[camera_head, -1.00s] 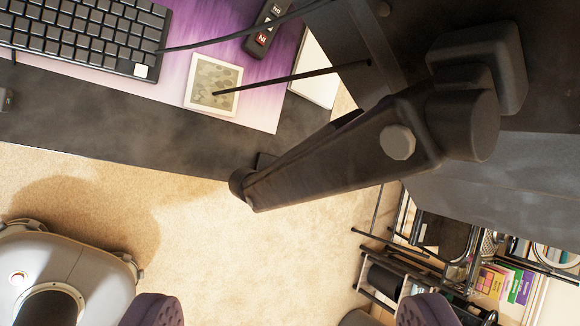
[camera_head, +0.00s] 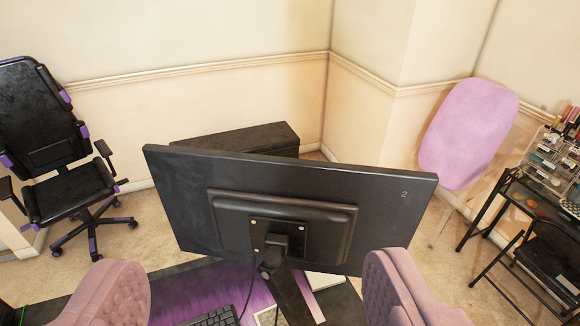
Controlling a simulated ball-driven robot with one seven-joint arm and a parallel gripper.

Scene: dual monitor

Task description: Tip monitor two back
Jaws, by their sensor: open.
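Monitor two (camera_head: 180,205) is a wide black screen seen from behind in the head camera view, with a small "2" near its upper right corner. Its back plate is fixed to a dark monitor arm (camera_head: 284,290) that rises from below. My gripper (camera_head: 255,262) shows as two pink, tufted fingers at the lower left and lower right. The fingers are wide apart with nothing held between them. The right finger overlaps the monitor's lower right edge in the picture; I cannot tell whether they touch. The screen's front face is hidden.
The desk (camera_head: 185,272) with a purple mat and a keyboard (camera_head: 212,318) lies below the monitor. A black cabinet (camera_head: 235,136) stands behind it by the wall. An office chair (camera_head: 72,190) is at left. A pink seat back (camera_head: 468,135) and a black side table are at right.

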